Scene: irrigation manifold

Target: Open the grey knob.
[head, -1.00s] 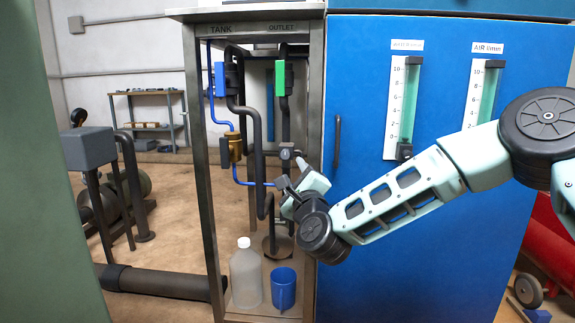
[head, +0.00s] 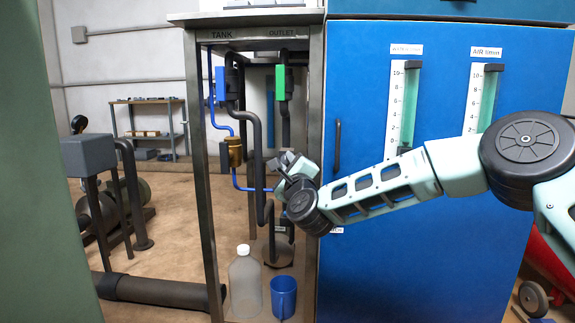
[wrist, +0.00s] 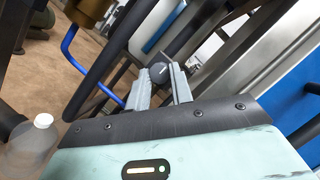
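The grey knob (wrist: 159,72) shows in the wrist view as a small dark grey round piece at the fingertips. My gripper (wrist: 161,78) has its two grey fingers apart, one on each side of the knob. I cannot tell whether either finger touches it. In the head view my gripper (head: 287,165) is inside the open cabinet frame, at the lower part of the outlet pipe, and it hides the knob there.
A green valve block (head: 281,83) and a blue one (head: 220,80) sit higher on the pipes. A brass fitting (head: 234,152) is to the left. A clear bottle (head: 245,280) and blue cup (head: 283,297) stand below. The blue cabinet door (head: 420,240) is at right.

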